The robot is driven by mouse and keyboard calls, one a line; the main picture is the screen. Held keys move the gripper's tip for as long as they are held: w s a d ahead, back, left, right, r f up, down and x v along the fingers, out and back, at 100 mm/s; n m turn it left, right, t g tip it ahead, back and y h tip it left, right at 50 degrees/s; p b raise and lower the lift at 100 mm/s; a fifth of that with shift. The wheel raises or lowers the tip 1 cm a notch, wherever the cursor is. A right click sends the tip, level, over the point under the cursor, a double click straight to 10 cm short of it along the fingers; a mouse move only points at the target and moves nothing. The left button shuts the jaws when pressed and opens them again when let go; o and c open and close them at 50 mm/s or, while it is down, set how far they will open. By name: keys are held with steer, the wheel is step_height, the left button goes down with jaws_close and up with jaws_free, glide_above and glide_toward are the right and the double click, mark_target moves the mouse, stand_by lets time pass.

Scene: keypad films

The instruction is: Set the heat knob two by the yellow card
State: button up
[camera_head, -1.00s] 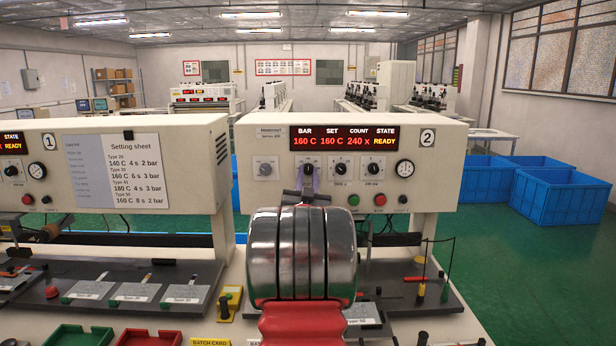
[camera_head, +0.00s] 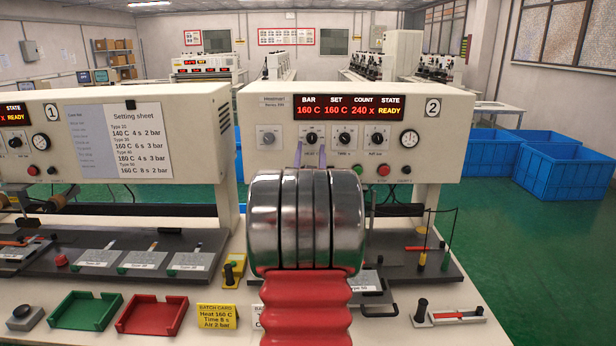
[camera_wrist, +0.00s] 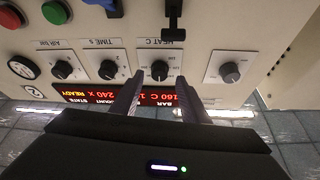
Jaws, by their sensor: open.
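The yellow batch card (camera_head: 217,317) at the front reads heat 160 C, time 8 s, air 2 bar. Station two's display (camera_head: 348,107) reads BAR 160 C, SET 160 C, COUNT 240 x and READY. The black heat knob (camera_head: 312,138) is on the panel below it and also shows in the wrist view (camera_wrist: 159,74). My gripper (camera_head: 311,158) is open in front of the knob. In the wrist view its two fingertips (camera_wrist: 158,86) are apart, one on each side of the knob, with nothing held. My arm hides part of the bench behind it.
The time knob (camera_head: 344,139) and air knob (camera_head: 376,140) sit to the right, and a grey knob (camera_head: 267,138) to the left. A setting sheet (camera_head: 143,139) hangs on station one. Green tray (camera_head: 85,312) and red tray (camera_head: 152,314) stand at the front left.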

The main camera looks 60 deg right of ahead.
steer(key=v, duration=1)
steer(key=shift+a+f, duration=0.2)
steer(key=shift+a, duration=0.1)
